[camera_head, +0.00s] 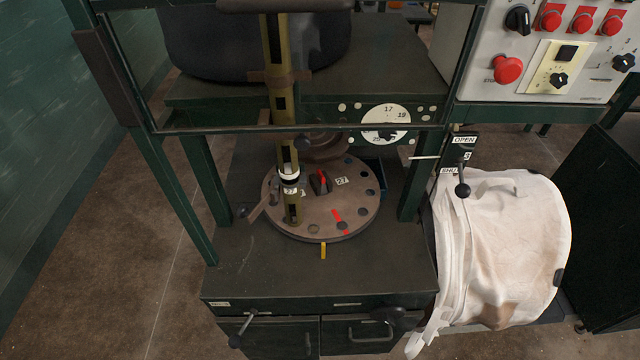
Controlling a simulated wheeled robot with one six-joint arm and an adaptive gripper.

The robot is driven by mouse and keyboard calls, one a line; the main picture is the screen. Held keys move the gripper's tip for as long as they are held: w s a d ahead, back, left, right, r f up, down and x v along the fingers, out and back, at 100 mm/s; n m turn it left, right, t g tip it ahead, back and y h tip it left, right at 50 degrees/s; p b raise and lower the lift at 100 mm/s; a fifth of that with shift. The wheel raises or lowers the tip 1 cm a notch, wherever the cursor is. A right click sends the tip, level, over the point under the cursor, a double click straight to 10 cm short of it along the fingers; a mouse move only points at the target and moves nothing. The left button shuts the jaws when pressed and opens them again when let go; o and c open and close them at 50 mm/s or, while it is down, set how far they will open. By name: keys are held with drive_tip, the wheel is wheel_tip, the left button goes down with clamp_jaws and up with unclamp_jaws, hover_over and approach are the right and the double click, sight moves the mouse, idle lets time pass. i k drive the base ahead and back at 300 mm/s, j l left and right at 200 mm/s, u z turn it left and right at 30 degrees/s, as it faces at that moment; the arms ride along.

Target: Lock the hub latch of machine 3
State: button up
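A round brown plate (282,222) with a ring of holes lies on the dark machine table. At its hub stands a small black knob (320,183) with a red mark on top, which appears to be the hub latch. I cannot tell from this view whether it is locked. My gripper is not in view.
At right are a lever (462,186) below an OPEN label, a white bag (510,240) and a control panel (545,50). Floor at left is clear.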

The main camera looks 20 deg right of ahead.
sight(319, 173)
drive_tip(key=i+l, duration=0.1)
drive_tip(key=l, duration=0.25)
drive_tip(key=i+l+u, duration=0.1)
drive_tip(key=l, duration=0.3)
drive_tip(key=i+l+u, duration=0.1)
drive_tip(key=l, duration=0.25)
drive_tip(key=i+l, duration=0.15)
drive_tip(key=l, duration=0.25)
